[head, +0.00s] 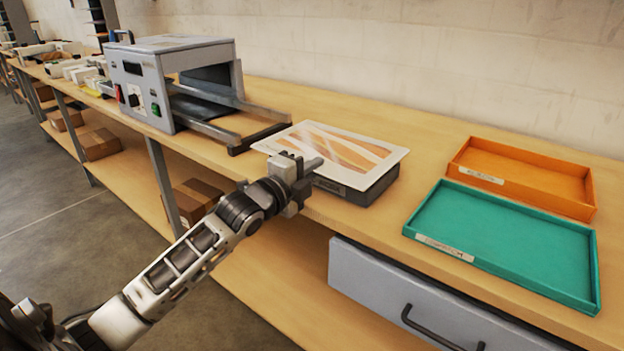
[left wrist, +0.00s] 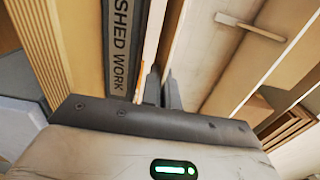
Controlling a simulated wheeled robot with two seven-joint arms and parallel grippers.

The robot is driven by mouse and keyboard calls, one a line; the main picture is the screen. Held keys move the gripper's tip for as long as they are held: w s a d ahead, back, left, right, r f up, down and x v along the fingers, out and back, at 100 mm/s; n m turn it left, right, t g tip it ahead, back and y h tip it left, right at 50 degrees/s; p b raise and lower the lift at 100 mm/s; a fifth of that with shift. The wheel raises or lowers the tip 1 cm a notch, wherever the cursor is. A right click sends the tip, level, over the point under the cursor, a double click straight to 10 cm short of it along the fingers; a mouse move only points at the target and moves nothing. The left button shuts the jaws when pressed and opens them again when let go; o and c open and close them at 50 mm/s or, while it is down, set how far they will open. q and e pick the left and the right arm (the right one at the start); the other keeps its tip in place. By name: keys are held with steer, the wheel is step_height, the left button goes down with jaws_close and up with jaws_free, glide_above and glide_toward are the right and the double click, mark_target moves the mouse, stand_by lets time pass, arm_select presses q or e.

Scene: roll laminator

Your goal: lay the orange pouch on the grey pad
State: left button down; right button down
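The orange pouch (head: 340,147), a flat sheet with orange and white streaks and a white border, lies flat over the grey pad (head: 372,189) in the head view. Its left end sticks out past the pad. I cannot tell whether its whole underside touches the pad. My left gripper (head: 312,165) is at the pouch's front-left edge, with its fingers close together around that edge. In the left wrist view the fingers (left wrist: 162,88) are nearly together at the thin pouch edge, beside the pad's lettered front (left wrist: 118,45). My right gripper is not in view.
The grey laminator (head: 170,80) with its rails stands to the left on the wooden bench (head: 420,120). An orange tray (head: 520,178) and a green tray (head: 505,240) lie empty to the right. A grey drawer (head: 430,300) hangs under the bench front.

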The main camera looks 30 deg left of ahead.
arm_select(q)
steer(key=shift+f, duration=1.4)
steer(key=shift+f, duration=0.1)
steer(key=shift+f, duration=0.15)
steer(key=c, duration=1.7)
jaws_free()
